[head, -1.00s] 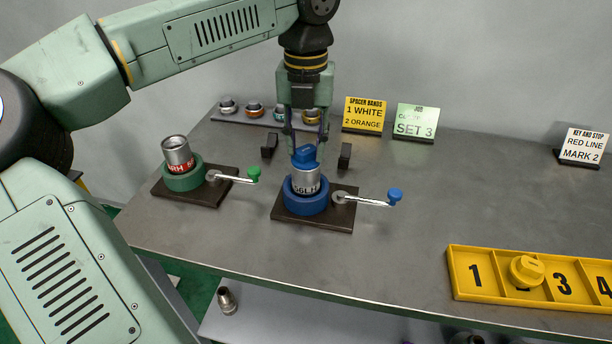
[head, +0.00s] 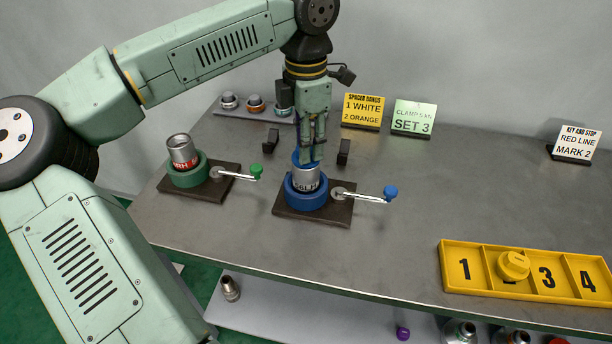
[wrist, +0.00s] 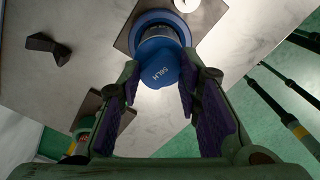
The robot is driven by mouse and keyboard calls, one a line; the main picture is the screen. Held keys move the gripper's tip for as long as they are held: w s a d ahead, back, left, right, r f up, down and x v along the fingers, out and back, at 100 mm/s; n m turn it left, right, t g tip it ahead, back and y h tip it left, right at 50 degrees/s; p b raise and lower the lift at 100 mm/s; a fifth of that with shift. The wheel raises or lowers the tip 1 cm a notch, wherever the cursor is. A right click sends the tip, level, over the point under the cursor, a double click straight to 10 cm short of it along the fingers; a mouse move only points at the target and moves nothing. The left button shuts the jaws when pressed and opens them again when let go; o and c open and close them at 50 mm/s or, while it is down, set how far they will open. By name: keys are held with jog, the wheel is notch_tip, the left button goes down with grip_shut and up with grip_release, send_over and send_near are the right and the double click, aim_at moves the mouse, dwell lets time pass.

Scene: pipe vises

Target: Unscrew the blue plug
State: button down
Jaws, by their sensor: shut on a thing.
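The blue plug (head: 296,158) sits at the top of a silver pipe (head: 305,181), which stands upright in the blue vise (head: 306,201). My gripper (head: 309,154) points down from above, with its fingers at the plug and hiding part of it in the head view. In the wrist view, the plug (wrist: 160,73) shows lettering on its face and lies between the purple-padded fingertips (wrist: 161,76). My gripper is shut on the plug. The blue-knobbed vise handle (head: 372,197) sticks out to the right.
A green vise (head: 186,174) holding another pipe (head: 182,149) stands to the left. A dark block (head: 343,151) stands behind the blue vise. A yellow numbered tray (head: 456,286) with a yellow plug (head: 513,265) is at right. The tabletop between is clear.

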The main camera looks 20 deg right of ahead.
jog(key=shift+m+p, duration=0.35)
jog(key=shift+m, duration=0.85)
jog(key=m, duration=0.4)
jog(key=shift+m+p, duration=0.35)
jog(key=shift+m, duration=0.05)
jog(key=m, duration=0.7)
jog(key=c, duration=1.2)
grip_release()
jog(key=shift+c, duration=0.2)
jog(key=shift+r+p, duration=0.1)
jog(key=shift+p, duration=0.2)
jog(key=shift+r+p, duration=0.7)
jog(key=shift+r, duration=0.4)
